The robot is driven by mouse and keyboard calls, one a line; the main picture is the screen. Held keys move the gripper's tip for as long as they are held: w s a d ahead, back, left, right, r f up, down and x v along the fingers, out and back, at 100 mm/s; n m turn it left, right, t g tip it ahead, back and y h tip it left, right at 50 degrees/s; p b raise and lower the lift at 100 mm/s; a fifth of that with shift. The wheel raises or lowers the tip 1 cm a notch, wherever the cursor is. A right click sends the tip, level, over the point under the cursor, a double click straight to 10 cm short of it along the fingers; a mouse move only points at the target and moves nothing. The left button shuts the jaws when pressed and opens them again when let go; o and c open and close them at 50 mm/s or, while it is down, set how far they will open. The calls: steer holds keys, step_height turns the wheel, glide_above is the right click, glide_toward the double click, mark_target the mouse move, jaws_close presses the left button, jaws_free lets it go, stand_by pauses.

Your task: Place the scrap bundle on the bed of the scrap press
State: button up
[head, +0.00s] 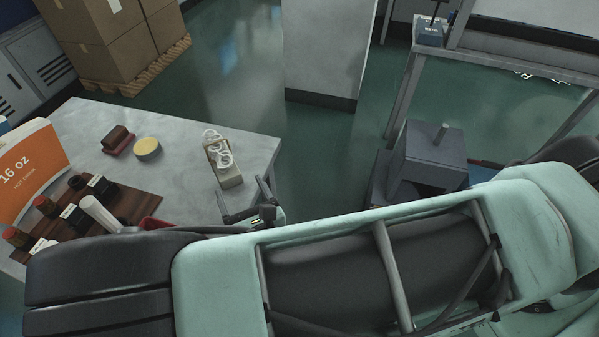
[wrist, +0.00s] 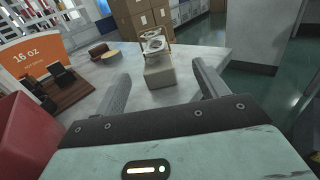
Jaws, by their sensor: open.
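The scrap bundle, white loops (head: 218,148) on a tan block (head: 229,177), stands near the right edge of the grey table. In the wrist view the block (wrist: 159,77) and the loops (wrist: 154,45) lie ahead, between the lines of my two fingers. My gripper (head: 246,199) is open and empty, short of the block on the near side. The gripper also shows in the wrist view (wrist: 160,82). A grey box-shaped machine with a short peg on top (head: 434,150) stands at the right and may be the scrap press. Its bed cannot be made out.
The table (head: 185,195) also holds a brown block on a red base (head: 117,141), a yellow-topped round tin (head: 147,148), a wooden rack (head: 130,205) and an orange 16 oz sign (head: 30,170). Green floor lies between table and machine. A grey column (head: 325,45) stands behind.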

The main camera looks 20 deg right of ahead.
steer(key=s+d+r+m+g+h, duration=0.3)
steer(key=d+r+m+g+h, duration=0.25)
steer(key=d+m, duration=0.3)
steer(key=s+d+r+m+g+h, duration=0.3)
steer(key=d+r+m+g+h, duration=0.1)
steer(key=d+m+g+h, duration=0.4)
steer(key=s+a+r+m+g+y, duration=0.4)
steer(key=s+a+r+m+y, duration=0.1)
steer(key=s+r+m+y, duration=0.5)
steer(key=shift+s+r+m+y, duration=0.35)
steer(key=shift+r+m+y, duration=0.2)
steer(key=shift+m+y, duration=0.55)
steer(key=shift+o, duration=0.4)
steer(key=shift+a+r+m, duration=0.25)
steer(key=shift+a, duration=0.1)
